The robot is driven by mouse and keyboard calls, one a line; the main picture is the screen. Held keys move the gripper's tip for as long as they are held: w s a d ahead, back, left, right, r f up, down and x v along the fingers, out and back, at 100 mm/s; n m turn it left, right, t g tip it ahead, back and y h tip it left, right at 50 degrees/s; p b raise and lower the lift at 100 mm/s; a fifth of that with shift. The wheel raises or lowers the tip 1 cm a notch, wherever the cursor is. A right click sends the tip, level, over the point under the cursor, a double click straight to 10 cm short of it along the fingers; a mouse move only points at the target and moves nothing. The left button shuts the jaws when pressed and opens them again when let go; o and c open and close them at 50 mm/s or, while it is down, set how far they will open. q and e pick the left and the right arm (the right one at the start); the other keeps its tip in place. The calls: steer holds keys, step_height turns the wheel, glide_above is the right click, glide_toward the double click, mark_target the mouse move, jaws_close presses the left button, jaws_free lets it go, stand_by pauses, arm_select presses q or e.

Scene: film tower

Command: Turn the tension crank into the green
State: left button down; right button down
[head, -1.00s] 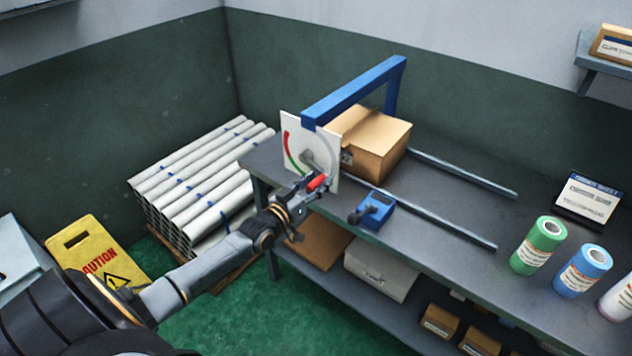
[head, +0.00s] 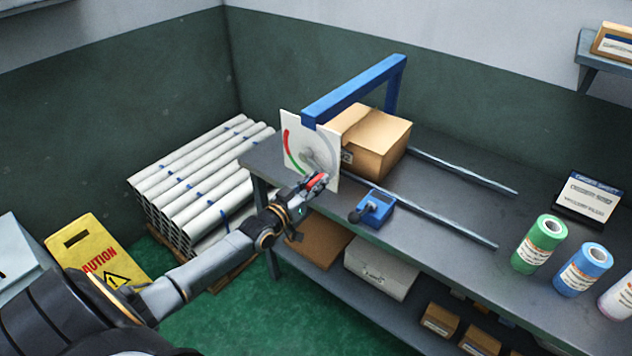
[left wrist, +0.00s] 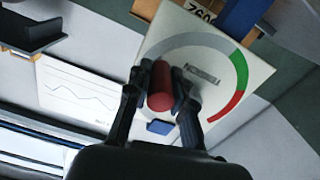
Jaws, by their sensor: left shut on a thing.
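The tension crank's red handle (head: 315,181) sticks out from the white dial plate (head: 292,126) on the blue frame (head: 350,92). My left gripper (head: 318,184) is shut on the red handle. In the left wrist view the red handle (left wrist: 160,88) lies between the two fingers of my left gripper (left wrist: 161,75). The dial plate (left wrist: 258,72) there shows a grey arc, then a green band (left wrist: 239,68), then a red band (left wrist: 231,105). The grey crank hub (head: 307,156) is partly visible; the gripper covers some of the crank. My right gripper is not in view.
A cardboard box (head: 375,140) stands behind the dial on the workbench (head: 440,217). A blue device (head: 375,208) lies just right of my gripper. Two metal rails run along the bench.

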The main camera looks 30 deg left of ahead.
arm_select(q)
steer(key=f+m, duration=0.1)
steer(key=a+f+m+b, duration=0.1)
steer(key=m, duration=0.1)
steer(key=m+b, duration=0.1)
steer(key=shift+a+f+m, duration=0.3)
steer(key=shift+a+f, duration=0.1)
steer(key=m+b, duration=0.1)
steer(key=a+f+m, duration=0.1)
steer(key=shift+w+a+m+b, duration=0.15)
steer(key=shift+a+m+b, duration=0.05)
steer(key=shift+m+b, duration=0.2)
steer(key=a+m+b, duration=0.1)
steer(key=m, duration=0.1)
steer(key=a+m+b, duration=0.1)
steer(key=a+m, duration=0.1)
steer(key=m, duration=0.1)
steer(key=a+m+b, duration=0.2)
steer(key=m, duration=0.1)
steer(key=shift+w+f, duration=0.2)
steer(key=shift+f, duration=0.2)
steer(key=a+m+b, duration=0.1)
steer(key=a+r+m, duration=0.1)
steer(key=m, duration=0.1)
steer(key=shift+m+b, duration=0.3)
steer(key=shift+b, duration=0.05)
steer(key=shift+w+a+r+m, duration=0.1)
steer(key=shift+a+r+m, duration=0.1)
steer(key=shift+a+m, duration=0.25)
